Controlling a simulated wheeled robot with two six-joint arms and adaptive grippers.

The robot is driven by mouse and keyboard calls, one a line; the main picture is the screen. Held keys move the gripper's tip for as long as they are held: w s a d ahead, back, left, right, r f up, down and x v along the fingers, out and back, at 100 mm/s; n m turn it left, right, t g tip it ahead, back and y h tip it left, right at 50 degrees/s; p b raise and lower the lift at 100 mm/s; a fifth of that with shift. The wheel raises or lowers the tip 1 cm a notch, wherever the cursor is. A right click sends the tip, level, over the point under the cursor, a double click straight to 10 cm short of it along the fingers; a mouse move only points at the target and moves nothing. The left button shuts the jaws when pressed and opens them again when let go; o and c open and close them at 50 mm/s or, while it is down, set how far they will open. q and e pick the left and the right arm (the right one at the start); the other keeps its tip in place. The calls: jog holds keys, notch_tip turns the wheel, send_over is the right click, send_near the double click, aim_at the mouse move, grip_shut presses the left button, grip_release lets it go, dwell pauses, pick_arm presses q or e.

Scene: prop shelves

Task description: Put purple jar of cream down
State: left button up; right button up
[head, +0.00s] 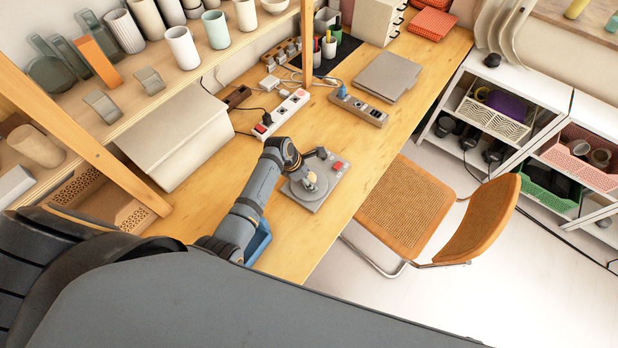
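I cannot make out a purple jar of cream in the head view. My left arm reaches up over the wooden desk (385,160), and its wrist bends toward a grey device. My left gripper (308,181) is small and blurred over that device (318,196). I cannot tell whether its fingers are apart or whether anything is between them. My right gripper is not in view.
A power strip (283,112), a closed grey laptop (389,75) and a large pale box (180,135) stand on the desk. A shelf with several cups (183,47) overhangs the left. A chair (412,205) is at the desk's right edge. White shelves hold a basket (493,120) with something purple inside.

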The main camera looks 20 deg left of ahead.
pick_arm(q)
jog(key=shift+o, duration=0.4)
jog(key=shift+r, duration=0.35)
jog(key=v, duration=1.1)
jog(key=shift+a+r, duration=0.15)
jog(key=shift+r, duration=0.2)
jog(key=shift+s, duration=0.15)
